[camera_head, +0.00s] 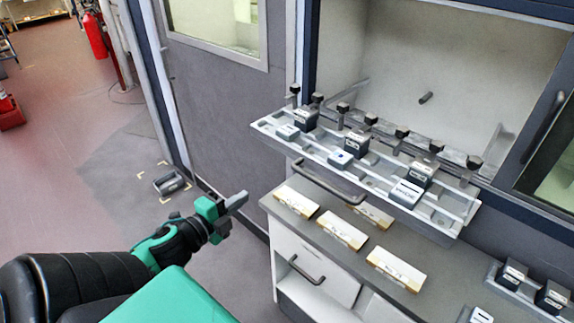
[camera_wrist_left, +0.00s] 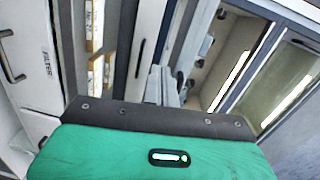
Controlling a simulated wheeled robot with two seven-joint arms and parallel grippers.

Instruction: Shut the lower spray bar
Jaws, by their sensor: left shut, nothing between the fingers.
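A grey rack (camera_head: 265,123) juts out from the open cabinet, with several black-and-white blocks on it. A bar with several black-capped posts (camera_head: 402,132) runs along its back side; I cannot tell for certain which part is the lower spray bar. A dark bar handle (camera_head: 329,184) shows below the rack's front edge. My left gripper (camera_head: 240,200) is shut and empty, left of the rack and handle and apart from both. Its grey fingers show in the left wrist view (camera_wrist_left: 162,88) beyond the green housing. My right gripper is in neither view.
A dark counter (camera_head: 330,205) below the rack carries several tan-and-white boxes. A drawer handle (camera_head: 306,270) sticks out beneath it. More blocks stand at lower right. A dark object (camera_head: 170,184) lies on the floor between corner marks; a red extinguisher (camera_head: 94,35) is far left.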

